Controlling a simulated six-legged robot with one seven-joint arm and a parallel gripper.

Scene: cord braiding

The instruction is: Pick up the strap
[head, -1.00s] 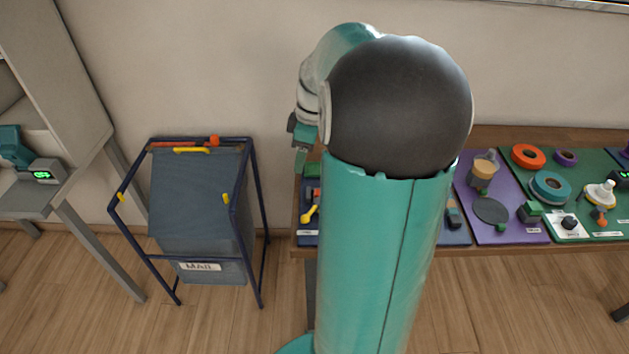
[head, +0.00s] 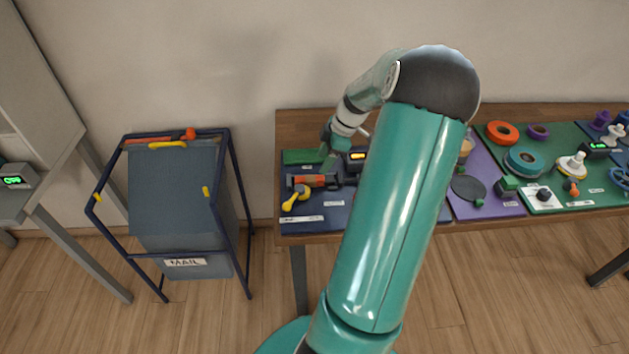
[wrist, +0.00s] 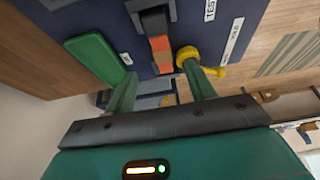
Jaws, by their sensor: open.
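A band with orange and black sections, which looks like the strap (head: 313,181), lies on the dark blue mat (head: 345,222) at the left end of the bench. In the wrist view the strap (wrist: 160,46) runs down from a grey fixture toward the gap between my fingers. My gripper (wrist: 158,72) is open, with one finger on each side of the orange end's line. In the head view my gripper (head: 327,158) points down above the mat, just behind the strap. I cannot tell the exact height between them. My arm hides the right part of the mat.
A yellow lever (wrist: 190,57) sits close to the right finger, and a green pad (wrist: 95,58) lies left of the strap. A display box (head: 357,161) stands right of my gripper. A mail bin (head: 180,200) stands left of the bench.

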